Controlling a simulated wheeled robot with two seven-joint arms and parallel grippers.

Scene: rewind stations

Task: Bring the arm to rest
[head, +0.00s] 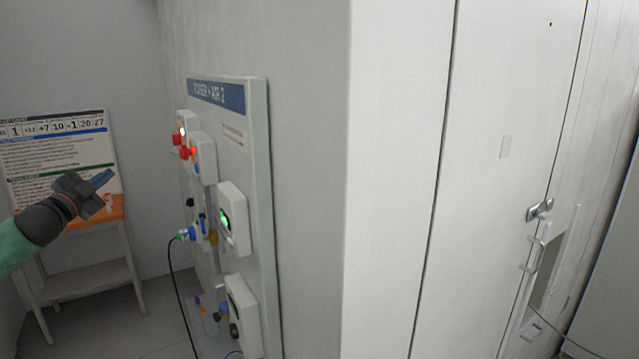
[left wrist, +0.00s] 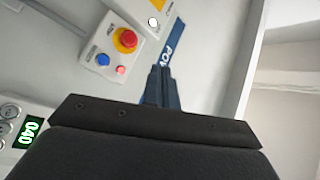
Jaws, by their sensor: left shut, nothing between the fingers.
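My left gripper (head: 103,180) comes in from the left in the head view, on a green and dark grey arm. Its blue fingers are shut with nothing between them, and it hangs in the air in front of the sign and the small stand. In the left wrist view the shut fingers (left wrist: 158,85) point toward a panel with a blue label strip. My right gripper is in neither view.
The power and air panel (head: 258,150) stands right of my gripper, with red buttons, a green display and a black cable (head: 175,290). A white cabinet (head: 395,180) fills the middle.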

